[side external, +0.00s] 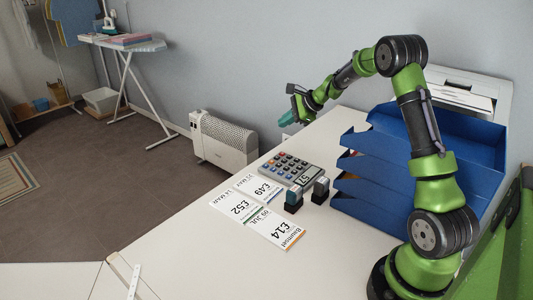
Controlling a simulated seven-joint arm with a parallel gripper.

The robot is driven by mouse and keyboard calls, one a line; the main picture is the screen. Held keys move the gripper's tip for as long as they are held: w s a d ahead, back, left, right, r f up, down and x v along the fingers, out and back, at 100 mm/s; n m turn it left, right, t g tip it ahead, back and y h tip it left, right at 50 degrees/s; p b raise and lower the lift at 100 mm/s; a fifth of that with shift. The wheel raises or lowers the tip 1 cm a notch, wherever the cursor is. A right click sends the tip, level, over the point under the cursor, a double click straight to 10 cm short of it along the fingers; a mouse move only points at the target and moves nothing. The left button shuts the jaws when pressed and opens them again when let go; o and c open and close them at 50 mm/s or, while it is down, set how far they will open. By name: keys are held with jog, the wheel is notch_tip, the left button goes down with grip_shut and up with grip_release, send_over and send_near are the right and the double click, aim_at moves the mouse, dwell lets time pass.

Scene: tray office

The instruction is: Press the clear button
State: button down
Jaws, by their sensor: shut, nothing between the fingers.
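A grey calculator (290,168) lies on the white desk, with dark, blue and orange-red keys and a display at its near right end. The key labels are too small to read, so I cannot tell which one is the clear button. My gripper (287,119) is shut and empty. It is in the air, beyond the calculator in the picture and apart from it, with its teal fingertips pointing down to the left.
Price cards (246,209) lie left of and in front of the calculator. Two small stamps (293,200) (320,190) stand close to its near end. Blue stacked trays (365,190) and a white printer (470,92) are at the right. The desk's near left is mostly clear.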

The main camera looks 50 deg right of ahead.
send_over(285, 156)
jog(key=shift+w+f, duration=0.1)
jog(key=shift+f, duration=4.3)
jog(key=shift+f, duration=0.4)
jog(key=shift+f, duration=0.35)
jog(key=shift+r, duration=0.8)
jog(key=shift+r, duration=2.5)
